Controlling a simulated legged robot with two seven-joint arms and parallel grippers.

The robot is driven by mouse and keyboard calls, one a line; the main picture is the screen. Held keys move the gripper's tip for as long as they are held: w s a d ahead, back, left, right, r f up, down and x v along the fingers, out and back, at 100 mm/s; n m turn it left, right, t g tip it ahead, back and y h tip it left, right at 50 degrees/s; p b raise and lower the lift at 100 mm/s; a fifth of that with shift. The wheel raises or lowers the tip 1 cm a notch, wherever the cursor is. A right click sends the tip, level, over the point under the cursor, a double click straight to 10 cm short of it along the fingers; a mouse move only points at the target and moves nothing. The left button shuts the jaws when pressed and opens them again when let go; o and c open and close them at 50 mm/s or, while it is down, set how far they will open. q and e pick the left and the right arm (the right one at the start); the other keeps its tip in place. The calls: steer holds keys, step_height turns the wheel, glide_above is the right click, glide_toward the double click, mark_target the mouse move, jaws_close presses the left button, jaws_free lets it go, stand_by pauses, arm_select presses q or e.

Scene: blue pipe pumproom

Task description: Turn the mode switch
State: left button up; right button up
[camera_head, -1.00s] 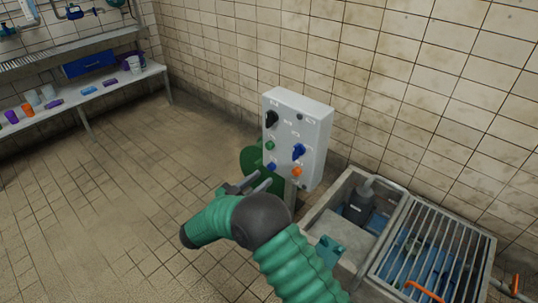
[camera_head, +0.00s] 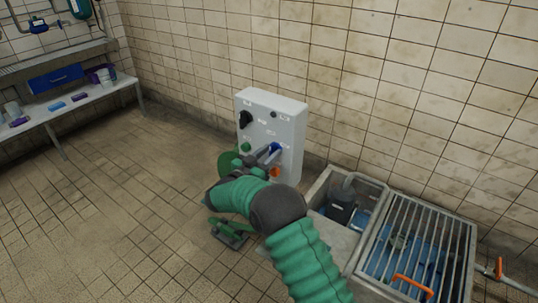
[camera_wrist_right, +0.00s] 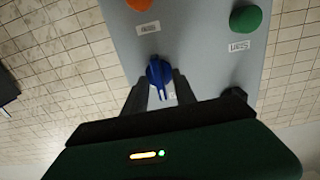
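A light grey control box (camera_head: 285,118) stands upright before the tiled wall. Its face carries a black knob (camera_head: 245,119), a blue switch (camera_head: 275,149), a green button (camera_head: 246,147) and an orange button (camera_head: 275,172). My right gripper (camera_head: 268,157) is at the box's lower front. In the right wrist view my right gripper (camera_wrist_right: 160,94) is open, with its fingers on either side of the blue switch (camera_wrist_right: 160,74); contact is unclear. My left gripper is not in view.
A concrete basin (camera_head: 325,183) and a metal grating (camera_head: 420,240) with an orange handle (camera_head: 412,284) lie right of the box. A bench (camera_head: 75,105) with small containers stands at the far left. The floor at left is clear.

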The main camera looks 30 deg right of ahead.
steer(key=shift+c, duration=0.3)
jaws_close()
steer(key=shift+m, duration=1.3)
steer(key=m, duration=0.2)
steer(key=shift+s+f+m, duration=0.1)
steer(key=shift+m, duration=0.3)
steer(key=m, duration=0.2)
steer(key=shift+f+m, duration=0.1)
steer(key=shift+m, duration=0.2)
steer(key=shift+s+f+m+b, duration=0.15)
steer(key=shift+m+b, duration=0.8)
steer(key=shift+m, duration=1.05)
